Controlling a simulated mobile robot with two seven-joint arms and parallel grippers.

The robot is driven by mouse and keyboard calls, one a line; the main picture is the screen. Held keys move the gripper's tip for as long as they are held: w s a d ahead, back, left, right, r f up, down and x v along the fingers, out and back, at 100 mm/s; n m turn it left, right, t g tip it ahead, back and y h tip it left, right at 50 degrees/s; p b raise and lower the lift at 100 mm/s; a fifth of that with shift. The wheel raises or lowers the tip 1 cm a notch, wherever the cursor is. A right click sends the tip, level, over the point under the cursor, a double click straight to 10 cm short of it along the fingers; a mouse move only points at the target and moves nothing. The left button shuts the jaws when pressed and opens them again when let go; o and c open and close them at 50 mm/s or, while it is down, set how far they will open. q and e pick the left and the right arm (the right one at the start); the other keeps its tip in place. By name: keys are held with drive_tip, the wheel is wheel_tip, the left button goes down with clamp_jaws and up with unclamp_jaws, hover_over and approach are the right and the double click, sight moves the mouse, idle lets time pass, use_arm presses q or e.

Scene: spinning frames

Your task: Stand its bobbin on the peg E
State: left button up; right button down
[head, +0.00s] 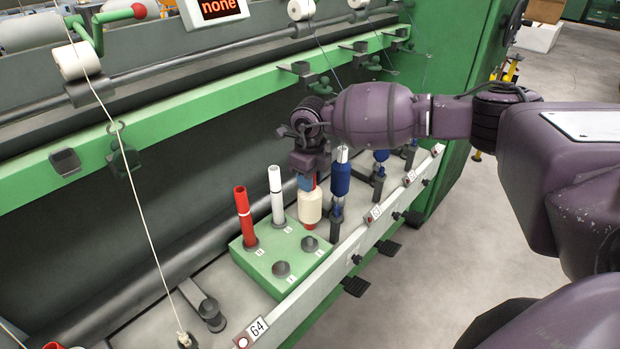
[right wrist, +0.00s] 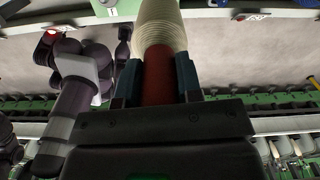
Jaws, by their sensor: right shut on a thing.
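My right gripper (head: 308,180) is shut on the upper end of a bobbin with a red tube and cream yarn (head: 311,207). The bobbin hangs upright over the right part of the green peg block (head: 245,262). In the right wrist view the red tube (right wrist: 159,75) sits between the blue-grey fingers (right wrist: 158,85), with the cream yarn beyond. The tube's red lower end shows just above a bare dark peg (head: 310,243); I cannot tell if they touch. Another bare peg (head: 281,268) stands nearer. The peg letters are too small to read surely. My left gripper is out of view.
A bare red tube (head: 244,215) and a bare white tube (head: 276,195) stand on the block's back pegs. Blue bobbins (head: 341,178) stand close right of the held bobbin. The machine's green rail (head: 190,112) runs above. The aisle floor (head: 440,265) is clear.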

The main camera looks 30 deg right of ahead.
sight(310, 201)
drive_tip(key=shift+a, duration=0.15)
drive_tip(key=shift+f+b, duration=1)
drive_tip(key=shift+f, duration=1.45)
drive_tip(key=shift+f+b, duration=0.5)
drive_tip(key=shift+f, duration=0.75)
drive_tip(key=c, duration=0.7)
unclamp_jaws()
